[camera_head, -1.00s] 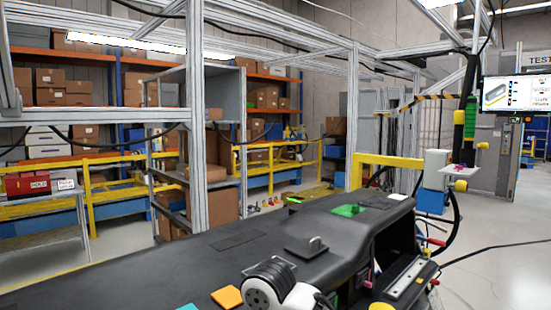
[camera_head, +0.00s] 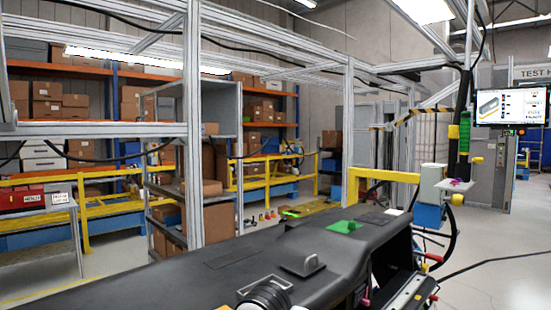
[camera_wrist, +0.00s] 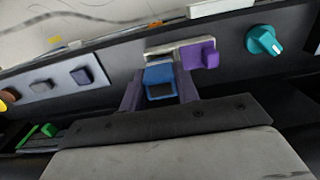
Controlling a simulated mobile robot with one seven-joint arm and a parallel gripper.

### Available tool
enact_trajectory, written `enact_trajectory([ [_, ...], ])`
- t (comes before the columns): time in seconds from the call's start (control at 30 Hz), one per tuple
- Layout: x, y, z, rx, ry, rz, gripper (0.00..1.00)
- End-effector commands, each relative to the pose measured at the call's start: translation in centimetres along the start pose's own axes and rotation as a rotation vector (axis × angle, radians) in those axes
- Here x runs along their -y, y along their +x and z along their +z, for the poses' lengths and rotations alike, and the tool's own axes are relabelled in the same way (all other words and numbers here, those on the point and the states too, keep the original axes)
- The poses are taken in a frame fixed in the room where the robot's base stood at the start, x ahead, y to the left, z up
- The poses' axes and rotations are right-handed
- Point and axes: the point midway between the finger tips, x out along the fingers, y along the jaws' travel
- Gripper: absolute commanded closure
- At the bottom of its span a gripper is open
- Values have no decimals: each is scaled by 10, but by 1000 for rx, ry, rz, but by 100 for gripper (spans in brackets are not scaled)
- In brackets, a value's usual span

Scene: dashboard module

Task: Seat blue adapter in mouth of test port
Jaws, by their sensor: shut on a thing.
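The blue adapter (camera_wrist: 158,74) is in the wrist view, a small blue block with a dark rectangular opening facing the camera. My gripper (camera_wrist: 159,86) is shut on it, with one dark finger on each side. Just beyond the adapter is a pale plate (camera_wrist: 165,49) on the dark panel, with a purple block (camera_wrist: 199,55) on its right part. I cannot tell whether the adapter touches the plate. I cannot make out the mouth of the test port; it may be hidden behind the adapter. My gripper is not seen in the head view.
A teal knob (camera_wrist: 263,41) stands right of the purple block. A grey plate with small blocks (camera_wrist: 70,76) is to the left, and a green piece (camera_wrist: 48,130) at lower left. In the head view, the black dashboard (camera_head: 235,262) carries a green piece (camera_head: 344,226).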

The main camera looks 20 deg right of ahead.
Motion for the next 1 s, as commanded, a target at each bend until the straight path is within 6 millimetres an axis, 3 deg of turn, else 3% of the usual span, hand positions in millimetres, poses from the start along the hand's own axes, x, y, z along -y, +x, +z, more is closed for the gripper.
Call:
enact_trajectory([
  [1.0, 0, 19, 0, 0, 0, 0, 100],
])
